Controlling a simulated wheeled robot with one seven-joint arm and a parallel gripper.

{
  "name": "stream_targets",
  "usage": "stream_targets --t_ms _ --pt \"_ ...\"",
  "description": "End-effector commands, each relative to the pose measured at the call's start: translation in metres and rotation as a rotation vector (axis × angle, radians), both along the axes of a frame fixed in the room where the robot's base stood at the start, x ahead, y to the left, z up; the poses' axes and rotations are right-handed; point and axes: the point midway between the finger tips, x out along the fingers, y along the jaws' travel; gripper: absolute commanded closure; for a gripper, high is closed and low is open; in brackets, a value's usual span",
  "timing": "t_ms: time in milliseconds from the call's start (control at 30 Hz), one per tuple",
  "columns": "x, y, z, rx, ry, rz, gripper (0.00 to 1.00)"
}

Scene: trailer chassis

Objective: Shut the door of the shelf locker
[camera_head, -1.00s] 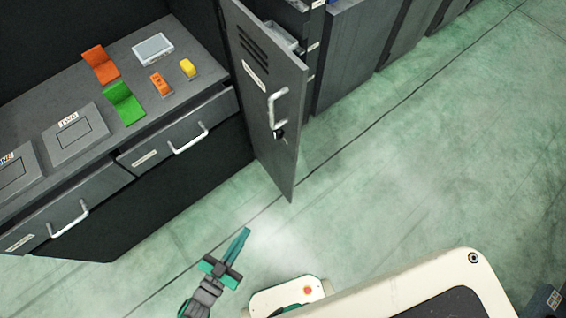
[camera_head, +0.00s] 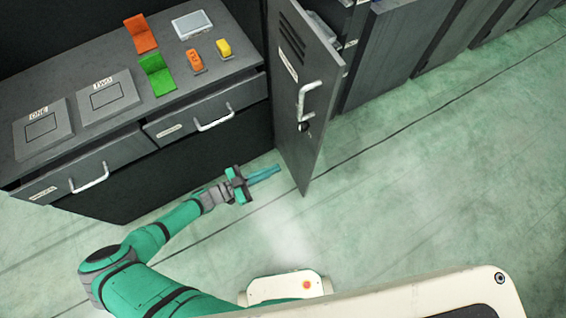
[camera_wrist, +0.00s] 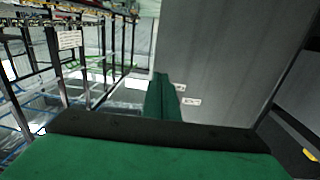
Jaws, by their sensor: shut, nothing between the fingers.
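The locker door (camera_head: 304,95) is grey, with vent slots, a white label, a pale bar handle (camera_head: 309,100) and a dark lock below it. It stands swung open, out from the shelf locker (camera_head: 352,22), whose inside shows partly behind it. My gripper (camera_head: 276,171) is shut and empty, to the left of the door's lower part in the head view, pointing toward it. It appears apart from the door. In the wrist view my closed fingers (camera_wrist: 162,98) point ahead, beside a large grey panel (camera_wrist: 225,55).
Left of the door is a dark bench (camera_head: 60,95) with two drawers (camera_head: 205,118) slightly out, orange and green holders, and orange and yellow switches on top. More grey cabinets (camera_head: 440,45) stand right. The green floor (camera_head: 430,170) right of the door is clear.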

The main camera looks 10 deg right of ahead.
Motion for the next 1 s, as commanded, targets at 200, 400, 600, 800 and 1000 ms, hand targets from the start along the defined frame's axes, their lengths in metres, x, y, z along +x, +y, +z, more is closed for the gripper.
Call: stream_targets --t_ms 200,400,600,800,1000 --pt "0.01 -0.038 0.001 -0.002 0.0 -0.003 1.0" --pt "0.02 -0.074 0.001 -0.002 0.001 -0.003 1.0" --pt "0.029 -0.104 0.001 -0.002 0.0 -0.002 1.0" --pt "0.034 -0.12 0.0 0.0 0.0 0.0 1.0" --pt "0.035 -0.124 0.0 0.0 0.0 0.001 1.0"
